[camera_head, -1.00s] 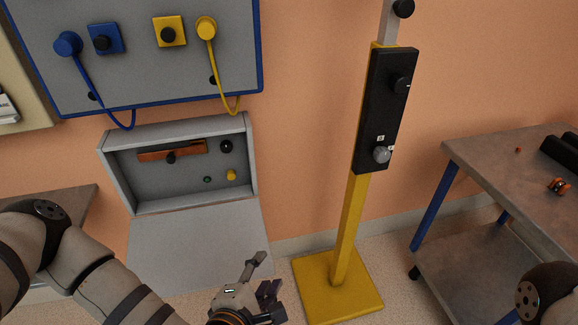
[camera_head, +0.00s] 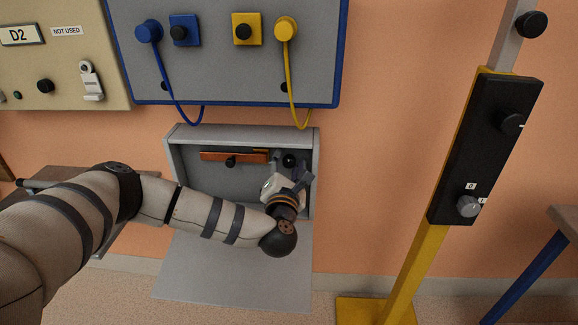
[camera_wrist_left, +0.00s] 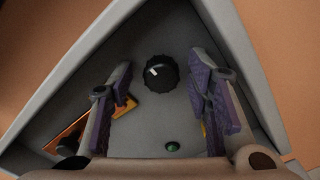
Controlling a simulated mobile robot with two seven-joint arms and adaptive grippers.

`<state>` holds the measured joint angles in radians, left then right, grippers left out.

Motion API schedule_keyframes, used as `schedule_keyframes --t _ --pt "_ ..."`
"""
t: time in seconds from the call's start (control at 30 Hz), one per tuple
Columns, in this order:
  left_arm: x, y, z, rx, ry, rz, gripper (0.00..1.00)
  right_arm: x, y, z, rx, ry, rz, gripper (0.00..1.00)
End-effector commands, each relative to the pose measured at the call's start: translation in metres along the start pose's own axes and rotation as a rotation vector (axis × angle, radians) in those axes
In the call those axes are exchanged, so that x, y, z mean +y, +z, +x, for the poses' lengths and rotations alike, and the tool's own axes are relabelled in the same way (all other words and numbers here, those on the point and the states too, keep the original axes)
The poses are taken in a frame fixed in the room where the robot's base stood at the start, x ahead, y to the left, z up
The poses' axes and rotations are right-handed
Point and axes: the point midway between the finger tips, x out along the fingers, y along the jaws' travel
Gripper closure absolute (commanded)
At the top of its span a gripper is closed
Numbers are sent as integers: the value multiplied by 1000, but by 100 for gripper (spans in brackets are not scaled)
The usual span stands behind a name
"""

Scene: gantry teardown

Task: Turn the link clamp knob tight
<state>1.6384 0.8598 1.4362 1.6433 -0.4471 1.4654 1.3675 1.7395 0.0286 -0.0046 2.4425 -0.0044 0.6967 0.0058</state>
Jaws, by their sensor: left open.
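A round black knob with a white mark (camera_wrist_left: 161,73) sits on the back panel of the open grey box. It also shows in the head view (camera_head: 289,160), just beyond my left gripper (camera_head: 291,170). In the left wrist view the open fingers of my left gripper (camera_wrist_left: 160,68) stand either side of the knob, with clear gaps; I see no contact. An orange-brown link bar (camera_head: 222,156) crosses the panel to the left, with its own black knob (camera_head: 231,162). I cannot tell from a label which knob is the link clamp. My right gripper is out of view.
The grey box's side walls (camera_wrist_left: 240,60) flank the gripper closely. A small green button (camera_wrist_left: 172,146) lies below the knob. A blue-framed panel (camera_head: 225,60) with blue and yellow cables hangs above. A yellow post with a black control box (camera_head: 485,150) stands to the right.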

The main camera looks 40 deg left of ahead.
Motion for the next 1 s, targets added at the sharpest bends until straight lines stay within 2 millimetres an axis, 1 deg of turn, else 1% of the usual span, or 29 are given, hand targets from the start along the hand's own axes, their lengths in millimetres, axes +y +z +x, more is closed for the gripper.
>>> schedule_keyframes --t 0.2,0.27,0.3,0.37,0.4,0.73,0.87,1.0 --pt "0 0 0 0 -1 0 55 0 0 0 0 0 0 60" --pt "0 0 0 0 -1 0 69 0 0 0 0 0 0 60" --pt "0 0 0 0 -1 0 78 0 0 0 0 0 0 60" --pt "0 0 0 0 -1 0 91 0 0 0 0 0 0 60" --pt "0 0 0 0 -1 0 100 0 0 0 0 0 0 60" --pt "0 1 0 -1 -1 29 100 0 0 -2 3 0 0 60" --pt "0 2 0 -2 -1 87 100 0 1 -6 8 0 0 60" --pt "1 3 0 -3 -1 187 100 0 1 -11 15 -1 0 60"
